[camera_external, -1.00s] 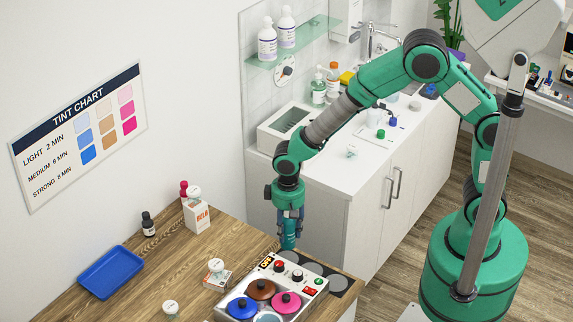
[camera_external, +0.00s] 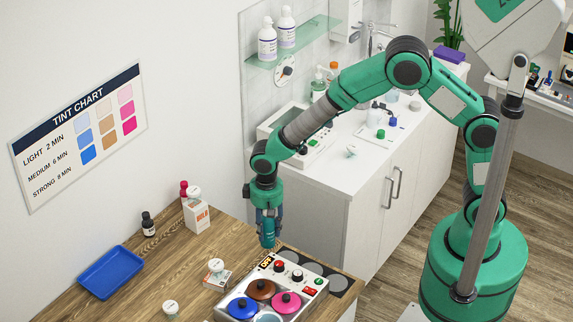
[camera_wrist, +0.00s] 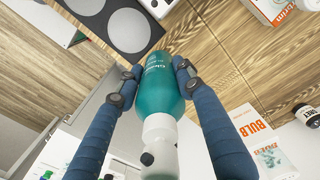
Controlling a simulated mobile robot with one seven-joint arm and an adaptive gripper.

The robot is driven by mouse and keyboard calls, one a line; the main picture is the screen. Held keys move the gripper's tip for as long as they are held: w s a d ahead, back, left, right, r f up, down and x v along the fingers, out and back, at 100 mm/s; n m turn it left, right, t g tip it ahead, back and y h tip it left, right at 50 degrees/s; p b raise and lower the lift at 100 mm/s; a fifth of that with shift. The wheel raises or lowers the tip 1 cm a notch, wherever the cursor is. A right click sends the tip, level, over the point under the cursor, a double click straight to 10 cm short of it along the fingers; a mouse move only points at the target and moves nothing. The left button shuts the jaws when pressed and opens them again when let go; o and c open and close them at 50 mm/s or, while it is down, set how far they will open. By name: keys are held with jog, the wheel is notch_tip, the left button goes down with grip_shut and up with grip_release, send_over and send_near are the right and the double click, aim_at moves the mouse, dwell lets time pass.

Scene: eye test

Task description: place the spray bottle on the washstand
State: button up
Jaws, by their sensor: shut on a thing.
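A BULB box (camera_external: 197,217), dark bottle (camera_external: 148,224) and blue tray (camera_external: 111,272) are on the table. Small bottles (camera_external: 381,134) stand on the washstand; its front top is mostly clear. A glass shelf (camera_external: 304,45) hangs above.

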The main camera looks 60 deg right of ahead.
aim_at(265, 236)
jog(key=shift+w+a+f, duration=0.15)
jog(key=shift+w+f, duration=0.15)
jog(key=shift+w, duration=0.05)
jog(key=shift+f, duration=1.25)
jog(key=shift+f, duration=0.25)
jog(key=o, duration=1.3)
jog(key=shift+b, duration=0.3)
notch_tip(265, 236, up, 14)
jog(key=shift+f+p, duration=0.1)
jog(key=shift+p, duration=0.75)
